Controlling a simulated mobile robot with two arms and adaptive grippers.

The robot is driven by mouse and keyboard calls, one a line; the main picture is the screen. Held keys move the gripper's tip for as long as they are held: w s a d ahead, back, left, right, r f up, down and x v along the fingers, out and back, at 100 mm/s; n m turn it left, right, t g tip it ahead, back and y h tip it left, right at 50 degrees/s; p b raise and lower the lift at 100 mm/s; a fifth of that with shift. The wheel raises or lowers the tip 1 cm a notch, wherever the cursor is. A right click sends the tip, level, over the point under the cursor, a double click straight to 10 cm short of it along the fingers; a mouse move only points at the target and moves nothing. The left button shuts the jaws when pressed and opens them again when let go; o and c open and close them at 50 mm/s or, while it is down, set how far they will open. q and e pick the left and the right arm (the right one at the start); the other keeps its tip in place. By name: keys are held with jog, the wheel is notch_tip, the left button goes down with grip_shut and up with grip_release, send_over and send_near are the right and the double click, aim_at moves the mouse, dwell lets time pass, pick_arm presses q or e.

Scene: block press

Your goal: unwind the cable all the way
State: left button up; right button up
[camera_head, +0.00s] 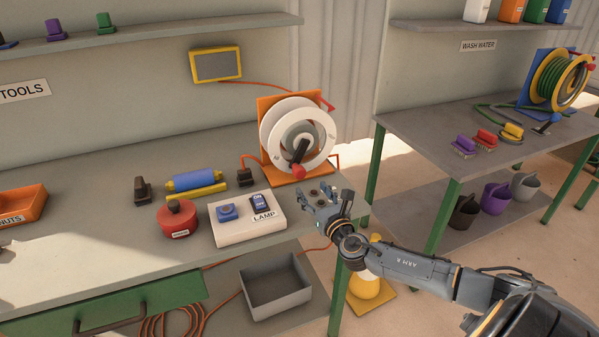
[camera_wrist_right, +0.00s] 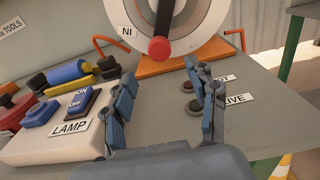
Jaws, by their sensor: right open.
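A cable reel with a white drum (camera_head: 327,133) stands on an orange frame at the bench's back right. Its dark crank ends in a red knob (camera_head: 299,171), which also shows in the right wrist view (camera_wrist_right: 159,49). An orange cable (camera_head: 250,159) runs from the reel's foot to a small black block (camera_head: 244,178). How much cable is on the drum cannot be told. My right gripper (camera_head: 322,196) is open and empty, in front of and below the reel, apart from the knob. In the wrist view its fingers (camera_wrist_right: 160,76) point toward the reel. My left gripper is out of view.
A white lamp switch box (camera_head: 235,232), red round tin (camera_head: 177,221) and blue roller (camera_head: 195,179) sit left of the gripper. Two round buttons beside labels lie on the bench near my fingers. A grey bin (camera_head: 275,291) stands below. A green hose reel (camera_head: 559,78) stands on the right table.

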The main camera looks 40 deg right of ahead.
aim_at(301, 175)
jog(key=x, duration=1)
jog(key=shift+w+a, duration=0.1)
grip_shut()
